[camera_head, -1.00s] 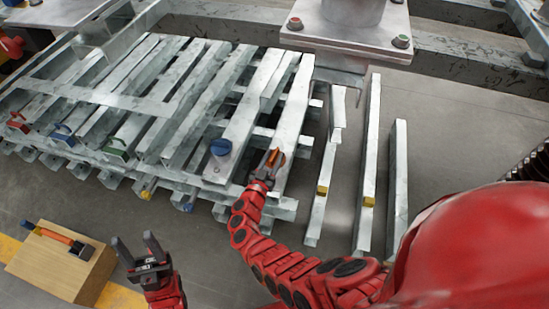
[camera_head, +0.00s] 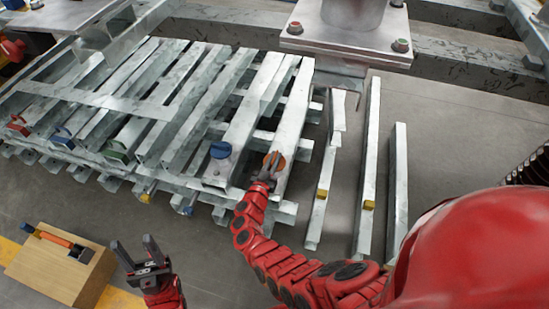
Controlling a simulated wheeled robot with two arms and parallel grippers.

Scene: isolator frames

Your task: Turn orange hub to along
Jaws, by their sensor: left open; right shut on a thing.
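The orange hub (camera_head: 275,160) sits on a grey steel beam at the right side of the beam stack. My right gripper (camera_head: 271,169) is at the hub from the front and is shut on it, covering part of it. The hub's orange face shows around the fingers, wider than it is deep. My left gripper (camera_head: 141,254) is open and empty at the lower left, fingers pointing up, well apart from the stack.
A blue hub (camera_head: 220,151) stands on the beam just left of the orange one. Yellow-tagged beams (camera_head: 369,170) lie on the floor at right. A hammer (camera_head: 58,239) lies on a wooden block (camera_head: 62,270) at lower left. A steel column base (camera_head: 347,28) stands behind.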

